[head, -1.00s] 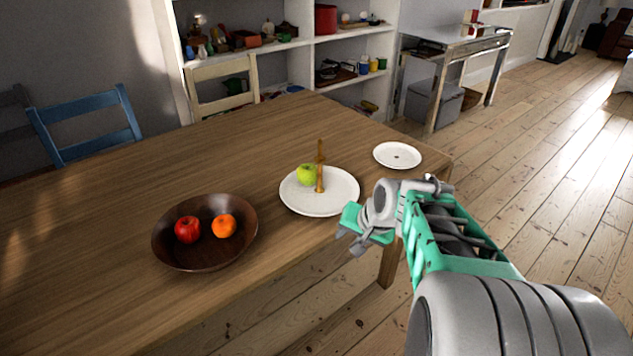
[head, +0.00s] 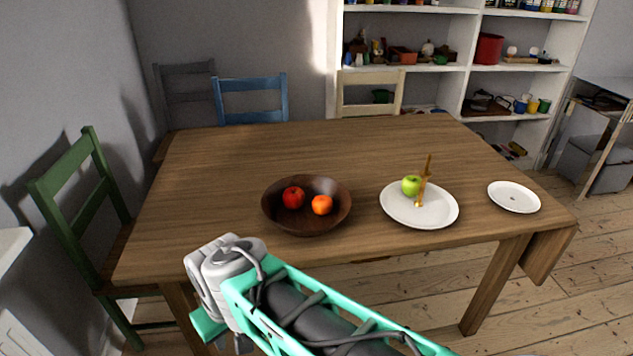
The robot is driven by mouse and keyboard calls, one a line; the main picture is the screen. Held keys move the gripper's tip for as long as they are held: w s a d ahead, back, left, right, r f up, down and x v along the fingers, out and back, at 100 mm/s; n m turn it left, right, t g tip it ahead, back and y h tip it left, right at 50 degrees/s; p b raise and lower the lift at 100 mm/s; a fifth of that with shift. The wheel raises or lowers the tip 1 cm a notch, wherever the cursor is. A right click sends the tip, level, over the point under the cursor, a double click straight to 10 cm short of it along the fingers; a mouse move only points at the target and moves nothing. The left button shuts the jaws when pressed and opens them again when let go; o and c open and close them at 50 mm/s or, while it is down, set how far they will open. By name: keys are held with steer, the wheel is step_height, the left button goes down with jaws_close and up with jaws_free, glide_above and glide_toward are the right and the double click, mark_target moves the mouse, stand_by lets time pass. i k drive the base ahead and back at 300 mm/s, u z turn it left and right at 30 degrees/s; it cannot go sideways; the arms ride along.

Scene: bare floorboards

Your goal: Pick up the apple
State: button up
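A red apple (head: 293,197) lies in a dark brown wooden bowl (head: 307,227) near the front edge of the table. A green apple (head: 411,185) sits on a white plate (head: 440,213) to the right of the bowl, beside an upright, slightly tilted brown stick-like object (head: 425,178). My gripper (head: 222,338) is at the lower left, in front of the table's near edge and apart from both apples. Its fingers are mostly hidden by the wrist, so its opening does not show.
An orange (head: 322,205) touches or nearly touches the red apple in the bowl. A small white plate (head: 514,197) lies at the right of the wooden table (head: 230,180). Green (head: 85,200), blue (head: 252,100) and cream (head: 370,92) chairs stand around it. The table's left half is clear.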

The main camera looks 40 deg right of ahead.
mark_target(410, 185)
steer(key=u, duration=1.75)
steer(key=k, duration=1.3)
steer(key=z, duration=1.35)
